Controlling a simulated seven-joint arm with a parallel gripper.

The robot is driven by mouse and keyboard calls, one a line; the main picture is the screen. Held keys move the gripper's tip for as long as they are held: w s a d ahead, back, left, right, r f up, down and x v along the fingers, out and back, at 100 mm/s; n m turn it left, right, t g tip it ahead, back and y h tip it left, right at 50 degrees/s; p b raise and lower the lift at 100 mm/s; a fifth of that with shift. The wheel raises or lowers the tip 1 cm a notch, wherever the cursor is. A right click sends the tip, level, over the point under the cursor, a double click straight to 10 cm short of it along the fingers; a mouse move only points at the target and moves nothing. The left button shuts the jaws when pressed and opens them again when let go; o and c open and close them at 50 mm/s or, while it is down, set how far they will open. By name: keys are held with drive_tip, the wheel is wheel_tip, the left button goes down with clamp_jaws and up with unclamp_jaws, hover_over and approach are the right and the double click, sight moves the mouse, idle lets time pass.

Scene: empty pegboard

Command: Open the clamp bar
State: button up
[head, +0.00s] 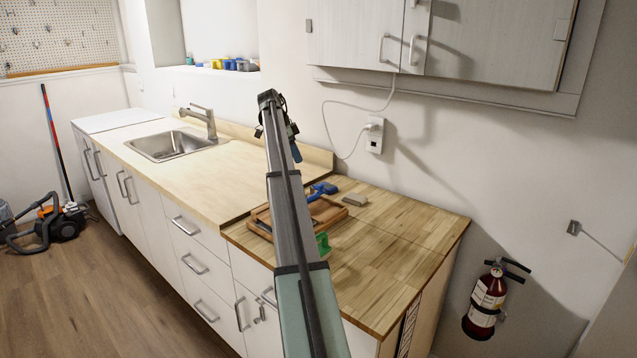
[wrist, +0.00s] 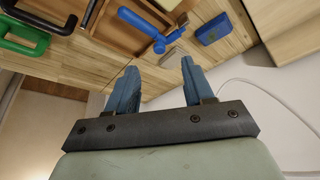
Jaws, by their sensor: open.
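My gripper (wrist: 158,72) is open, with two blue fingers apart and nothing between them. It also shows in the head view (head: 292,148), partly hidden by my arm, raised above the worktop. A blue tool with a long bar and a cross-piece (wrist: 148,28) lies over a wooden tray (wrist: 115,32) in the wrist view. A blue piece also shows at the tray's far side in the head view (head: 323,188). A green handle-shaped piece (head: 322,244) lies near the tray; it shows in the wrist view (wrist: 22,34). I cannot tell for certain which piece is the clamp bar.
A grey block (head: 354,199) lies right of the tray on the wooden worktop (head: 400,240). A blue block (wrist: 213,28) shows in the wrist view. A white cord (head: 345,105) hangs to a wall outlet (head: 375,135). A wall cabinet (head: 480,45) overhangs the back. The worktop's right part is clear.

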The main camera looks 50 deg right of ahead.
sight(319, 185)
drive_tip(key=shift+m, duration=0.6)
drive_tip(key=x, duration=0.4)
drive_tip(key=s+d+x, duration=0.1)
drive_tip(key=x, duration=0.4)
drive_tip(key=s+d+r+x, duration=0.1)
drive_tip(key=x, duration=0.3)
drive_tip(key=shift+s+f, duration=0.2)
drive_tip(key=shift+f, duration=0.05)
clamp_jaws()
